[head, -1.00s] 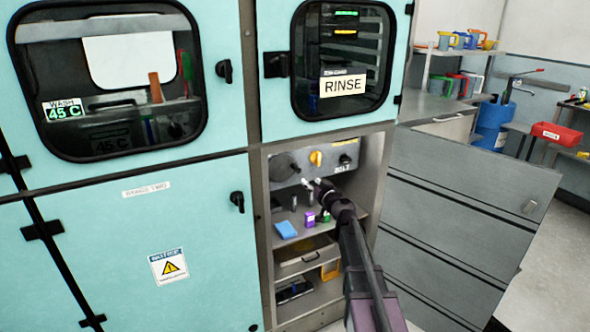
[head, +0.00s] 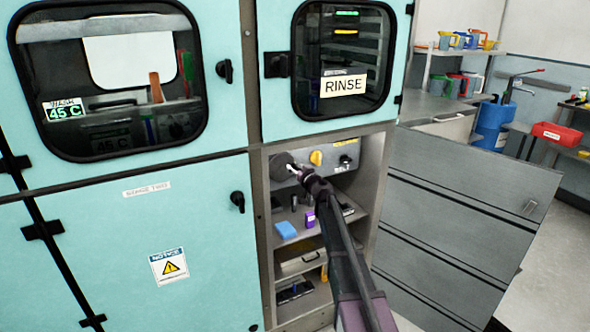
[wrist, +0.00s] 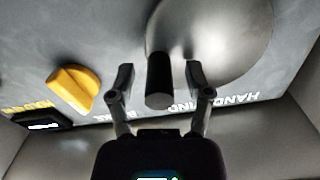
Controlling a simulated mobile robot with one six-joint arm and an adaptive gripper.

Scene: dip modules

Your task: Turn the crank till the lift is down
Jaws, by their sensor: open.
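The crank is a round grey metal disc (wrist: 225,40) with a black handle (wrist: 158,80) standing out from it, on a grey panel. In the wrist view the handle lies between the two fingertips of my gripper (wrist: 160,78), with gaps at both sides. My gripper is open and holds nothing. In the head view the disc (head: 281,166) shows at the panel's left, and my gripper (head: 295,170) is at its right side, partly hiding it and the handle. The lift cannot be made out for sure in either view.
A yellow knob (wrist: 74,88) sits on the same panel, beside the crank; it also shows in the head view (head: 316,158). Below are a shelf with a blue block (head: 285,229) and a purple box (head: 310,219). Cabinet walls close in the recess on both sides.

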